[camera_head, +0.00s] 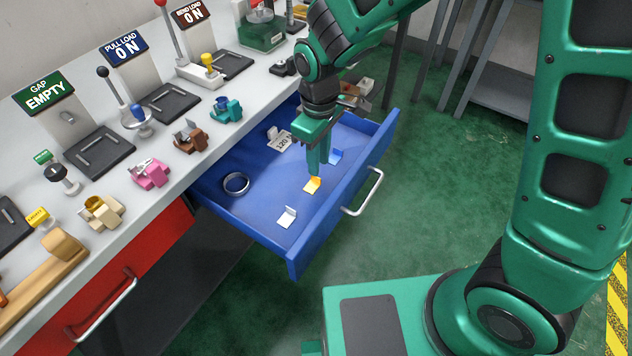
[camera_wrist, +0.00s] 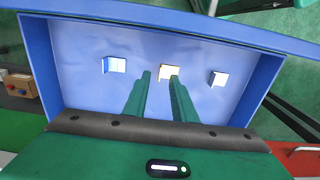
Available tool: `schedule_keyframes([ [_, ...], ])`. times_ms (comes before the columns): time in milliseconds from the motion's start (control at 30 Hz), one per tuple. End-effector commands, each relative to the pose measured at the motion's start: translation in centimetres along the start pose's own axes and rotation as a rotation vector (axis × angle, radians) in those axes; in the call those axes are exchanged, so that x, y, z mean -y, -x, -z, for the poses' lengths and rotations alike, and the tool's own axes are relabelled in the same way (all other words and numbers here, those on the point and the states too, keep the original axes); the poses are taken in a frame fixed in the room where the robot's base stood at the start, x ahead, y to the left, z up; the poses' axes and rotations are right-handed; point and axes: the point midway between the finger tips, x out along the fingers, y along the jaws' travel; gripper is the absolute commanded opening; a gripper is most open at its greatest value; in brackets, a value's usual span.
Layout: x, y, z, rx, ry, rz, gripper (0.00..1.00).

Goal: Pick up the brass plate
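The brass plate (camera_head: 313,185), a small bent yellow-gold piece, lies on the floor of the open blue drawer (camera_head: 256,212). It also shows in the wrist view (camera_wrist: 168,72), just beyond the fingertips and nearer the right finger. My gripper (camera_head: 316,170) points down into the drawer above the plate. In the wrist view my gripper (camera_wrist: 160,77) has its two fingers apart, with bare drawer floor between them. Nothing is held. Whether the fingertips touch the plate cannot be told.
A blue bent plate (camera_head: 336,156) and a silver one (camera_head: 287,217) lie on either side of the brass one. A metal ring (camera_head: 236,183) and a "120" block (camera_head: 281,141) are also in the drawer. The drawer walls surround my gripper. The workbench (camera_head: 150,205) carries several fixtures.

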Motion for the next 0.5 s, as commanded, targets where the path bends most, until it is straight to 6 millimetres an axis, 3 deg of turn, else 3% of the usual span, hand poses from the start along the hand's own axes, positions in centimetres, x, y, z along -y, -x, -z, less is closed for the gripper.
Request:
schedule_keyframes([
  [500, 0.1, -5.2, 0.2, 0.001, -0.002, 0.000, 0.24],
])
